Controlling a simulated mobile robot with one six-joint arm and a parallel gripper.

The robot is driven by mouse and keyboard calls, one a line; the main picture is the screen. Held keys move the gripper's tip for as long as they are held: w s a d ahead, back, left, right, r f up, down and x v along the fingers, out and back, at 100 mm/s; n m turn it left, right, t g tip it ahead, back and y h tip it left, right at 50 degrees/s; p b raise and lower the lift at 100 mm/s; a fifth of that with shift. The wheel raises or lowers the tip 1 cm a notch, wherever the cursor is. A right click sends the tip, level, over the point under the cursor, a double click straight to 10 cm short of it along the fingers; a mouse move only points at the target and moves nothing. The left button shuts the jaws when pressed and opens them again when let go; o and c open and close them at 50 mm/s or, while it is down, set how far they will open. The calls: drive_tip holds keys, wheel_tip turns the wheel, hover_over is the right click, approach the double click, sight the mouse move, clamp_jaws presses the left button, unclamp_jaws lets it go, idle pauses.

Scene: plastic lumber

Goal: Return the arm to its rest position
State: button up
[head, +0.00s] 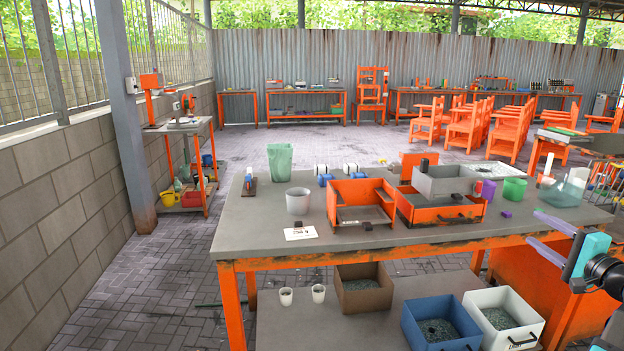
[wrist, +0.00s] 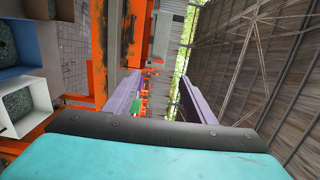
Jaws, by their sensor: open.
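My gripper (head: 546,237) is at the right edge of the head view, in front of the workbench's right end. Its two purple fingers are apart, with nothing between them. In the wrist view, the open fingers (wrist: 160,92) point away from the camera past the teal gripper body, and the bench appears turned on its side. Most of my arm lies outside the head view.
The orange-framed workbench (head: 255,236) bears orange and grey bins, a grey cup (head: 298,201) and a green container (head: 282,161). Blue (head: 408,322) and white (head: 530,316) bins stand on its lower shelf. Orange chairs (head: 467,128) stand behind. Paved floor at left is clear.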

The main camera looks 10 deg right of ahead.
drive_tip(key=w+a+f+n+g+y+p, duration=0.1)
drive_tip(key=w+a+f+g+y+p, duration=0.15)
drive_tip(key=w+a+f, duration=0.7)
drive_tip(key=w+a+f+n+g+y+p, duration=0.1)
drive_tip(key=w+a+f+y, duration=0.45)
drive_tip(key=a, duration=0.65)
drive_tip(key=a+f+n+g+y+p, duration=0.1)
drive_tip(key=a+f+n+g+p, duration=0.45)
drive_tip(key=a+f, duration=1.75)
drive_tip(key=s+a+f+n+g, duration=0.3)
drive_tip(key=s+a+f+g, duration=0.5)
drive_tip(key=s+a+f, duration=0.75)
drive_tip(key=s+a+f+n+g+h+p, duration=0.1)
drive_tip(key=s+f+n+g+h, duration=0.1)
drive_tip(key=s, duration=0.5)
drive_tip(key=s+a+f+n+g+h+p, duration=0.1)
drive_tip(key=s+a+f+g+h, duration=0.15)
drive_tip(key=s, duration=0.45)
drive_tip(key=s+d+f+n+g+h, duration=0.2)
drive_tip(key=s+d+n+h, duration=0.2)
drive_tip(key=s+d, duration=0.4)
drive_tip(key=d, duration=0.3)
drive_tip(key=shift+s+f+n, duration=0.2)
drive_tip(key=shift+s+n, duration=0.15)
